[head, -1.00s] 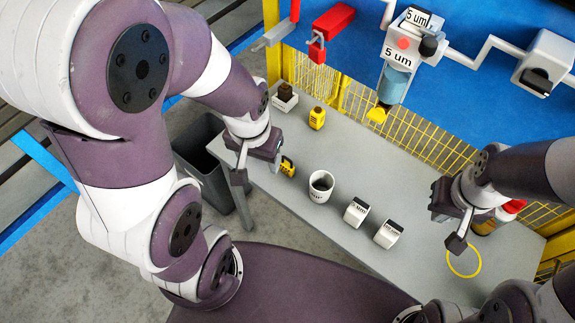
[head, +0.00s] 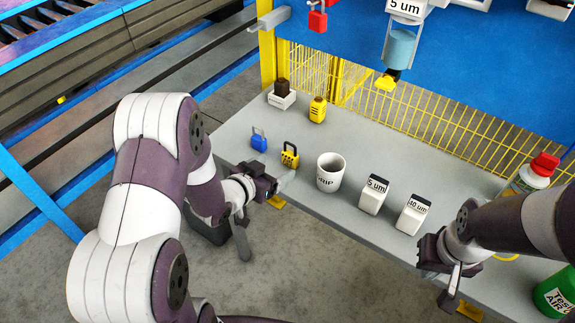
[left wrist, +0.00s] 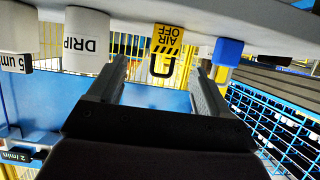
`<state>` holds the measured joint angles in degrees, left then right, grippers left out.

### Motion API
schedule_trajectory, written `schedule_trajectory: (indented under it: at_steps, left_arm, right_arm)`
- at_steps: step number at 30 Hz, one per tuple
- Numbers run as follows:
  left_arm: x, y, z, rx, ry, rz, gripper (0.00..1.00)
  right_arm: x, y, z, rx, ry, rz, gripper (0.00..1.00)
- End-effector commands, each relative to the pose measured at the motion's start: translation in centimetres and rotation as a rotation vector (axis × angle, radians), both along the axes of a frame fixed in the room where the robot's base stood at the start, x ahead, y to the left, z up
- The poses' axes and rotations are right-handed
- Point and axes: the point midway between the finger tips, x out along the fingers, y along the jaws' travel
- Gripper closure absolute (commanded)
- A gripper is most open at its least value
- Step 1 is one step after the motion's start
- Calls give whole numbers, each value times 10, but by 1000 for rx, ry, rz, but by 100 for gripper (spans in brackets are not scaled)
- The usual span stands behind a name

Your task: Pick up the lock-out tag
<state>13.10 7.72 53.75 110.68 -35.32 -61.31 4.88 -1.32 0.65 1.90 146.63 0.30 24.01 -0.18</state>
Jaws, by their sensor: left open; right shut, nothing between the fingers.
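The lock-out tag (head: 289,156) is a small yellow tag with black markings and a dark loop, at the near left edge of the grey table. In the left wrist view, which is upside down, the tag (left wrist: 167,38) reads "AIR OFF", and its black loop shows between the fingers. My left gripper (head: 264,190) is open at the table's near edge, just in front of the tag. Its fingers (left wrist: 160,80) point at the tag with a visible gap, and nothing is held. My right gripper (head: 449,292) is shut and empty at the table's near right.
A blue padlock (head: 259,140) stands left of the tag. A white DRIP cup (head: 330,173) stands to its right, then two white filter boxes (head: 373,196). A yellow device (head: 317,110) and a small tray (head: 282,99) stand behind. A red-capped can (head: 538,173) is far right.

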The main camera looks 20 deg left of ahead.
Motion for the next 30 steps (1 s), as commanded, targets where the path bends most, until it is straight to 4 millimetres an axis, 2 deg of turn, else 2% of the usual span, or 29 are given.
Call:
schedule_trajectory:
  at_steps: [3,10,16,19,25,30]
  left_arm:
    - [24,-9,-13,0,2,-2,21]
    - [51,-17,-26,1,4,1,21]
    - [84,-22,-43,1,5,1,21]
    - [91,-25,-46,1,5,3,21]
    - [92,-25,-46,1,5,4,21]
    - [92,-25,-46,1,5,4,76]
  right_arm:
    - [0,0,-3,0,0,0,100]
    - [0,0,-4,0,1,0,100]
    - [0,0,-6,0,1,0,100]
    - [0,0,-6,0,1,0,100]
    - [0,0,-6,0,1,0,100]
    - [0,0,-6,0,1,0,100]
